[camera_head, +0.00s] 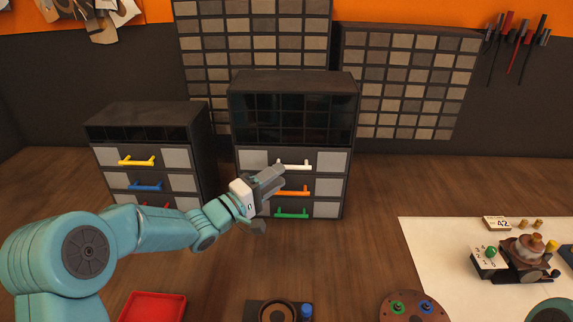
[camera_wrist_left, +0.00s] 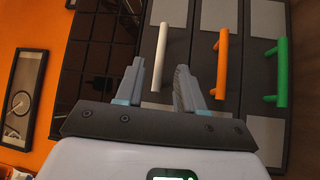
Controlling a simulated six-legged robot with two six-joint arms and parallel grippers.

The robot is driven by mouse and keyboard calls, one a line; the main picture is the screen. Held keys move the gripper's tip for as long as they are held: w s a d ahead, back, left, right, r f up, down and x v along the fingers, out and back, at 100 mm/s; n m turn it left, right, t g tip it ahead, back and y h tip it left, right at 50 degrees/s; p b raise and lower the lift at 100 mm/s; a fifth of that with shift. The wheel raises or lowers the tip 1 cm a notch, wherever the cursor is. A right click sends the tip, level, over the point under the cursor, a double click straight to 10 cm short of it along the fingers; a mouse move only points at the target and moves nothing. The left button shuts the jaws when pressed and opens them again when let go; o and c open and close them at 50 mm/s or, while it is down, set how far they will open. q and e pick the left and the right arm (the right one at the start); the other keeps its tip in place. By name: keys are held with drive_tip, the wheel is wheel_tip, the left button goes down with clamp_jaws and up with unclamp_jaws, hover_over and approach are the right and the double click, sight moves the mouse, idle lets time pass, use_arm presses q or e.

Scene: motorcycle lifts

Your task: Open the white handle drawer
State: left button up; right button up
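The white handle (camera_head: 293,165) is on the top drawer (camera_head: 258,158) of the taller right cabinet; that drawer looks closed. In the left wrist view the white handle (camera_wrist_left: 160,57) runs lengthwise in the picture. My left gripper (camera_head: 279,174) is in front of the cabinet, close to the white handle's left end. In the left wrist view its two fingers (camera_wrist_left: 160,66) stand apart, one on each side of the white handle in the picture. I cannot tell whether they touch it. My right gripper does not show.
Below the white handle are an orange handle (camera_head: 292,191) and a green handle (camera_head: 291,213). A lower cabinet (camera_head: 127,172) stands to the left. In front are a red tray (camera_head: 153,308) and a white work surface (camera_head: 437,250) with small parts. Floor right of the cabinet is free.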

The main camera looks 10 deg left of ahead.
sight(293, 149)
use_arm(q)
drive_tip(key=x, duration=0.4)
drive_tip(key=shift+p, duration=0.35)
clamp_jaws()
drive_tip(key=shift+f, duration=0.1)
